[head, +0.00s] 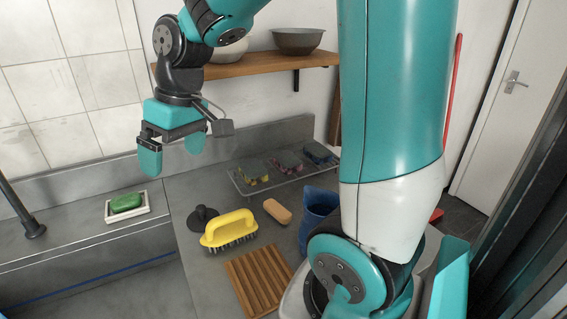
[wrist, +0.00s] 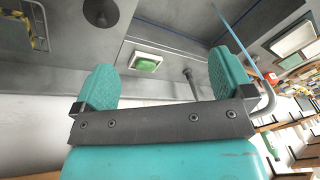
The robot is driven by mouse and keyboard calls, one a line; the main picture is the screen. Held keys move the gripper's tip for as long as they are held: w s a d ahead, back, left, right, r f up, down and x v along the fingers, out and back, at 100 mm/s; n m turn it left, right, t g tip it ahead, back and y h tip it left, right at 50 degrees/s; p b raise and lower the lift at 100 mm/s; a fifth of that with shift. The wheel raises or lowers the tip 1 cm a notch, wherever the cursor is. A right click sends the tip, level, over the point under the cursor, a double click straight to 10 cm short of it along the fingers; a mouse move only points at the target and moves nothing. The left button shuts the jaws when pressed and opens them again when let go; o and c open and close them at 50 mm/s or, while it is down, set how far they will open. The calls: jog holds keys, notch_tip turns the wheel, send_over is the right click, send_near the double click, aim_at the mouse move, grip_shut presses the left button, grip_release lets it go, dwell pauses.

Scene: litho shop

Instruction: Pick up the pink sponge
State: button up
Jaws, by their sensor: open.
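A wire rack (head: 238,183) on the counter at the back holds several dark-topped sponges in a row. The middle one has pinkish-red sides and looks like the pink sponge (head: 287,163); it is small and its colour is hard to make out. A yellow-sided sponge (head: 254,172) lies to its left and a blue-sided sponge (head: 318,153) to its right. My gripper (head: 172,157) is open and empty in the air, left of the rack and apart from it. In the wrist view, its fingers (wrist: 165,72) are spread with nothing between them; the pink sponge cannot be made out there.
Green soap (head: 126,202) sits in a white dish at left. A wooden shelf (head: 240,68) hangs above.

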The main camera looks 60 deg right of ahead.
jog(key=w+d+f+m+h, duration=0.1)
jog(key=w+d+m, duration=0.25)
jog(key=d, duration=0.75)
jog(key=m+h+p, duration=0.1)
jog(key=m+h, duration=0.1)
jog(key=m, duration=0.3)
send_over(287, 157)
jog(key=s, duration=0.1)
jog(key=shift+n, duration=0.25)
jog(key=f, duration=1.5)
jog(key=shift+a+f, duration=0.1)
jog(key=shift+a, duration=0.1)
jog(key=shift+w+d+f+p, duration=0.15)
jog(key=shift+f+p, duration=0.5)
jog(key=shift+f, duration=0.85)
jog(key=shift+w+a+f+p, duration=0.1)
jog(key=shift+w+f+p, duration=0.35)
jog(key=shift+f, duration=1)
jog(key=shift+s, duration=0.2)
jog(key=c, duration=1)
jog(key=shift+r, duration=0.1)
